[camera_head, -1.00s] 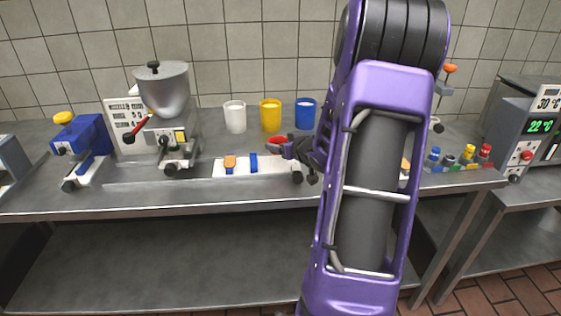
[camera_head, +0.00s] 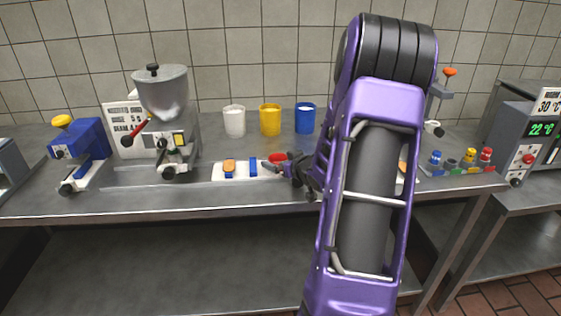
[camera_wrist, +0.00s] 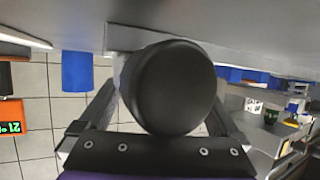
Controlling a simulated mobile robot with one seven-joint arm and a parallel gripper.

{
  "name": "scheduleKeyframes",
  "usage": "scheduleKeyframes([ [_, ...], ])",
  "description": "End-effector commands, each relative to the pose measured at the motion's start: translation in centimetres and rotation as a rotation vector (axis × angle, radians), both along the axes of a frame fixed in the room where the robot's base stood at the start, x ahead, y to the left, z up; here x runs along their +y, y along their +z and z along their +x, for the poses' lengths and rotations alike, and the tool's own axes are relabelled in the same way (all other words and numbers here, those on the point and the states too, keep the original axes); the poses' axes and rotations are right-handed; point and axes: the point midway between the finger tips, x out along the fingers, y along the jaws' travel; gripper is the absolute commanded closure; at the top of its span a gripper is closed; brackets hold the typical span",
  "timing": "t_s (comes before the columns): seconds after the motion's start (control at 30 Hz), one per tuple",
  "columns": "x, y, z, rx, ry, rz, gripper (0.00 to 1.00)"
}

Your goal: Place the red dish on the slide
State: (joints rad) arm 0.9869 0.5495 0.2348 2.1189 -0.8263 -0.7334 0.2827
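The red dish (camera_head: 277,157) is at the tip of my gripper (camera_head: 286,165), at the right part of the white slide (camera_head: 217,172) on the counter. In the wrist view a dark rounded body (camera_wrist: 172,88), seemingly the dish's handle, fills the space between the two fingers, which close on it from both sides. An orange piece (camera_head: 229,167) and a blue piece (camera_head: 253,165) sit on the slide to the left. Whether the dish touches the slide cannot be told. My arm hides the slide's right part.
White (camera_head: 234,121), yellow (camera_head: 270,121) and blue (camera_head: 305,119) cups stand behind the slide. A metal hopper machine (camera_head: 163,95) and a blue device (camera_head: 80,140) stand left. Coloured knobs (camera_head: 468,158) are right, beyond my arm. Bare counter (camera_head: 150,202) lies in front.

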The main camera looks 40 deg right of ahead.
Motion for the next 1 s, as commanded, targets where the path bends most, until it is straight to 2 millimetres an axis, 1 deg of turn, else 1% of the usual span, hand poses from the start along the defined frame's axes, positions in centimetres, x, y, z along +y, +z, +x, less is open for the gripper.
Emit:
scheduleKeyframes([
  [0.17, 0.0, 0.0, 0.0, 0.000, 0.000, 0.000, 0.02],
  [0.27, 0.0, 0.4, 0.0, -0.001, 0.000, 0.000, 0.02],
  [0.33, 0.0, 0.6, -0.4, 0.000, -0.001, 0.000, 0.02],
  [0.47, 0.3, 1.6, -2.4, 0.000, -0.002, -0.002, 0.02],
  [0.7, 1.0, 3.6, -7.2, 0.000, -0.003, -0.001, 0.02],
  [0.8, 1.3, 4.2, -8.8, 0.000, -0.001, -0.002, 0.02],
  [0.9, 1.5, 4.7, -10.0, 0.000, -0.002, -0.001, 0.02],
  [1.0, 1.7, 4.9, -10.7, 0.000, 0.000, 0.001, 0.02],
])
